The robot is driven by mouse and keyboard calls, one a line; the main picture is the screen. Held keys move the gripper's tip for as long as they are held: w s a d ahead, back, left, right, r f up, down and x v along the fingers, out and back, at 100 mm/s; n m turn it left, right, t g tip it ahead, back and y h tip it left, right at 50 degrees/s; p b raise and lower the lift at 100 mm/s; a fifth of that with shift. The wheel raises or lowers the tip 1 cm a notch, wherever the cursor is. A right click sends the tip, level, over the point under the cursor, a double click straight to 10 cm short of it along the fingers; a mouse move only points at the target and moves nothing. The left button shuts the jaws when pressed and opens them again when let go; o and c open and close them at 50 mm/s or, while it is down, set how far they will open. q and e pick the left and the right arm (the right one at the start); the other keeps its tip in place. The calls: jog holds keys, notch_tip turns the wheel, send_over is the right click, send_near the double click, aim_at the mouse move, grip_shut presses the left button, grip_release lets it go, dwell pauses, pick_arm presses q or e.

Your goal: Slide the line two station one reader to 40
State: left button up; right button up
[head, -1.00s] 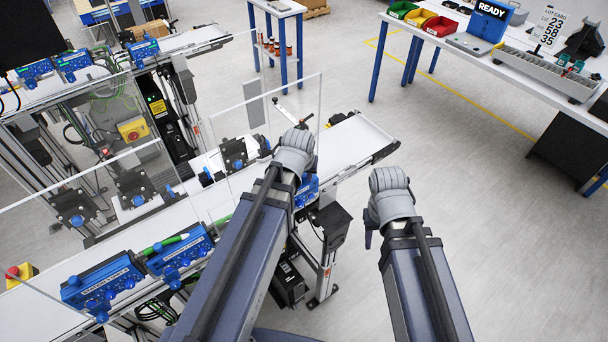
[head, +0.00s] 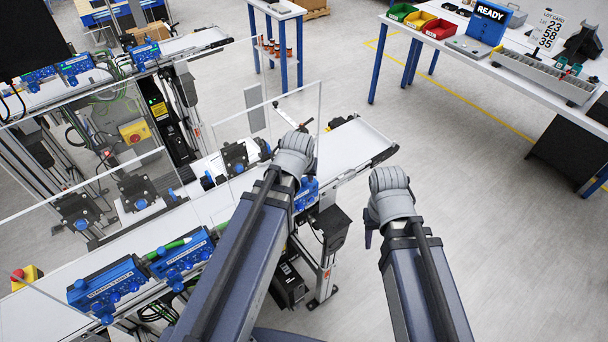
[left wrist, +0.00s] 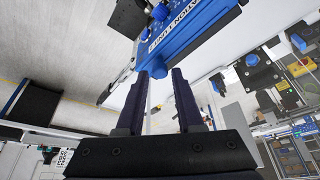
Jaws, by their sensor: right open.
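Blue station units sit along the near conveyor: one at the far left (head: 108,288), one right of it (head: 182,260), and one partly hidden (head: 306,194) behind my left arm. The label on the left wrist view's blue unit (left wrist: 190,32) reads partly as a station 1 unit; its line number is not clear. My left gripper (left wrist: 165,72) has its two dark fingers apart with nothing between them, just short of that unit. In the head view its wrist covers its fingers. My right gripper (head: 370,238) is open over clear floor, mostly hidden by its wrist.
The near conveyor belt (head: 352,146) ends right of my left arm. Clear guard panels (head: 268,112) stand along it. A second conveyor (head: 205,38) runs behind at the upper left. A white table (head: 470,62) with bins stands at the right. The floor between is open.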

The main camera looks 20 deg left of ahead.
pick_arm(q)
jog(key=p+v, duration=0.4)
jog(key=v, duration=0.1)
jog(key=shift+r, duration=0.15)
jog(key=s+d+f+m+g+b, duration=0.1)
jog(key=s+d+f+b, duration=0.2)
jog(key=f+b, duration=0.5)
jog(key=s+d+f+m+g+b, duration=0.2)
jog(key=s+d+f+b, duration=0.2)
jog(key=f+b, duration=0.4)
jog(key=s+d+f+m+g+b, duration=0.2)
jog(key=s+d+f+b, duration=0.2)
jog(key=f+b, duration=0.4)
notch_tip(320, 180, down, 2)
jog(key=shift+s+f+y+b, duration=0.1)
jog(key=shift+s+y+b, duration=0.2)
jog(key=shift+s+y, duration=0.1)
jog(key=shift+o, duration=0.2)
dwell(1.0)
